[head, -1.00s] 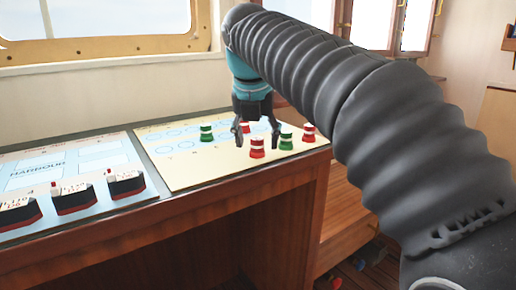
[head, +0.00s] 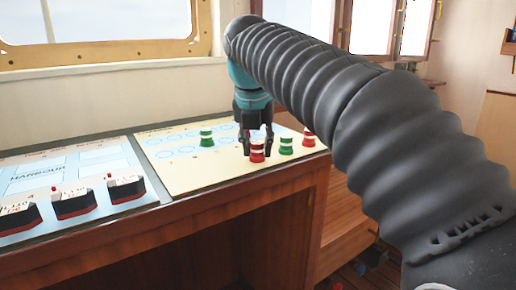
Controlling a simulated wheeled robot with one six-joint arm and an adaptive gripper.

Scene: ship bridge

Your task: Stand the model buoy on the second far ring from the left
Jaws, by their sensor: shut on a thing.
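My gripper (head: 257,145) is down at the pale chart board (head: 190,175), its fingers closed on either side of a red-and-white model buoy (head: 257,151). The buoy is upright at the board's near part, and I cannot tell whether it still touches the board. Pale blue rings (head: 180,152) lie in rows on the board's left half. A green-and-white buoy (head: 206,138) stands at those rings, towards the back. The rings are too faint to count surely.
Right of my gripper stand another green-and-white buoy (head: 286,145) and a red-and-white buoy (head: 308,138). On the left, a harbour board (head: 70,175) carries several dark model boats (head: 75,203). The window wall is behind; my arm covers the right side.

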